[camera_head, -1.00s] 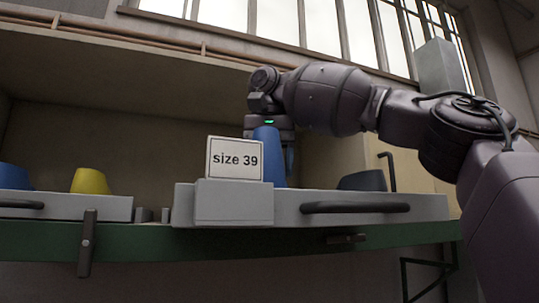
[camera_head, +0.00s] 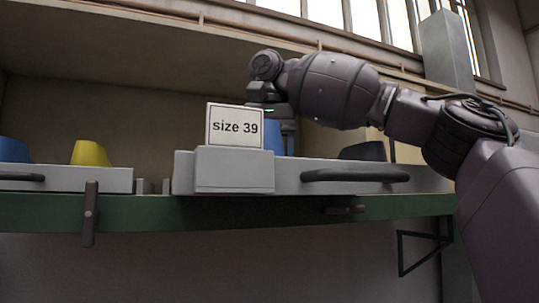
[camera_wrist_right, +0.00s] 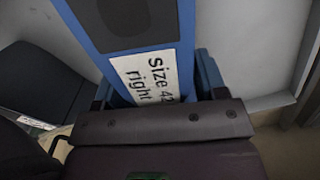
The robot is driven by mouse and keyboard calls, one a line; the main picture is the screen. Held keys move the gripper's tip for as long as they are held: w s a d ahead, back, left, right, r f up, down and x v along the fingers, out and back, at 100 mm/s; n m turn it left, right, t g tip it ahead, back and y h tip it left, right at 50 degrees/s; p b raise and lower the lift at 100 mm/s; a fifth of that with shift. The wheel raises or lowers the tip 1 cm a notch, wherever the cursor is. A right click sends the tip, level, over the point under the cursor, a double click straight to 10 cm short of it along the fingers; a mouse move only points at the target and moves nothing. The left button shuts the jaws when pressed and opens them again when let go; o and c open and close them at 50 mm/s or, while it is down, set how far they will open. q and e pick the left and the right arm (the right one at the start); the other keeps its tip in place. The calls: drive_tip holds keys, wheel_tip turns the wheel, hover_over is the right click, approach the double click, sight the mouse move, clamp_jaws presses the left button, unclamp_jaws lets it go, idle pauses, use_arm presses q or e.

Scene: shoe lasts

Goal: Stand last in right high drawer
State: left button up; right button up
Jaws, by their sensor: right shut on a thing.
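A blue last (camera_head: 273,137) stands upright behind the white "size 39" sign in the head view, its lower part hidden by the sign and drawer front. The wrist view shows it close up (camera_wrist_right: 125,42), with a dark patch and a white label reading "Size 42 right". My right gripper (camera_head: 275,118) is above the last, shut on it. In the wrist view my right gripper (camera_wrist_right: 172,95) has blue fingers beside the last. The right high drawer (camera_head: 300,182) is grey with a dark handle. Whether the last touches its floor is hidden. My left gripper is not in view.
A dark last (camera_head: 362,151) sits in the right drawer, right of the blue one; a dark last also shows at left in the wrist view (camera_wrist_right: 40,80). The left drawer (camera_head: 100,180) holds a yellow last (camera_head: 90,153) and a blue one (camera_head: 14,150). The sign (camera_head: 235,126) stands in front.

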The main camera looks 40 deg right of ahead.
drive_tip(key=shift+f+b, duration=0.35)
drive_tip(key=shift+f, duration=0.1)
idle(0.3)
drive_tip(key=o, duration=1.6)
drive_tip(key=shift+c, duration=0.2)
drive_tip(key=shift+a+r+p, duration=0.1)
drive_tip(key=shift+r+p, duration=0.3)
drive_tip(key=shift+r, duration=1.1)
drive_tip(key=shift+s+r, duration=0.1)
drive_tip(key=shift+r, duration=2.15)
